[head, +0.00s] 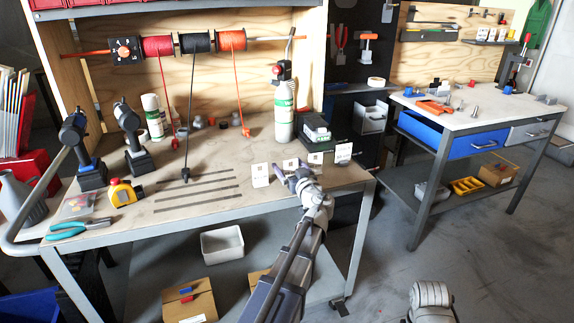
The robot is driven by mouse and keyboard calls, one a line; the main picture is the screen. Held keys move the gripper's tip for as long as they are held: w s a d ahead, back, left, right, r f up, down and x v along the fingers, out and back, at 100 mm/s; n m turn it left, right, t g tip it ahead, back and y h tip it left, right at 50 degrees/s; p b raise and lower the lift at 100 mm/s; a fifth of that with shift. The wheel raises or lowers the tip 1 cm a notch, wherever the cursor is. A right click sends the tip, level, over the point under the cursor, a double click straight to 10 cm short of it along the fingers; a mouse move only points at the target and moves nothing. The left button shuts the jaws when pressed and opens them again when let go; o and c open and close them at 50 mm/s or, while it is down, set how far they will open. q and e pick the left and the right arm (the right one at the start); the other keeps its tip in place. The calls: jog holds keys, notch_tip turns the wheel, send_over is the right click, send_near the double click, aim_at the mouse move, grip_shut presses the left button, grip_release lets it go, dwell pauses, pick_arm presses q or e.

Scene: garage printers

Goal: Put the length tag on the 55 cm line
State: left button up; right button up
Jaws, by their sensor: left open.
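Several small white tags stand in a row near the right front of the workbench: one at the left (260,175), one behind my gripper (290,164), one farther right (315,158) and one at the right end (343,152). Their markings are too small to read. Several dark lines (196,187) of differing lengths lie on the bench top left of the tags; I cannot tell which is 55 cm. My left gripper (293,175) is open at the tags, just in front of the second one. I cannot tell whether it touches a tag. My right gripper is out of view.
Red, black and orange spools (195,42) hang above the workbench (225,165), their strands reaching down to it. A tape measure (123,192), teal pliers (80,228) and drills stand or lie at left. A spray bottle (284,115) stands behind the tags. A second bench (480,115) is at right.

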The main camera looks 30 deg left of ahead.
aim_at(292, 168)
pick_arm(q)
jog(key=v, duration=0.6)
jog(key=shift+d+r, duration=0.15)
jog(key=shift+d, duration=0.05)
jog(key=shift+o, duration=0.5)
jog(key=shift+d+r+p, duration=0.1)
jog(key=shift+r+p, duration=0.1)
jog(key=shift+p, duration=0.15)
jog(key=r+p, duration=0.1)
jog(key=s+d+r+p, duration=0.1)
jog(key=d+r+p, duration=0.1)
jog(key=shift+s+d, duration=0.25)
jog(key=shift+s, duration=0.05)
jog(key=shift+f, duration=0.25)
jog(key=shift+w+a+b, duration=0.2)
jog(key=shift+b, duration=0.1)
jog(key=shift+x, duration=1.1)
jog(key=shift+w+a+f, duration=0.2)
jog(key=shift+a+f, duration=0.05)
jog(key=shift+a, duration=0.25)
jog(key=x, duration=0.4)
jog(key=shift+s+a+f+b, duration=0.15)
jog(key=shift+f+b, duration=0.1)
jog(key=shift+b, duration=0.15)
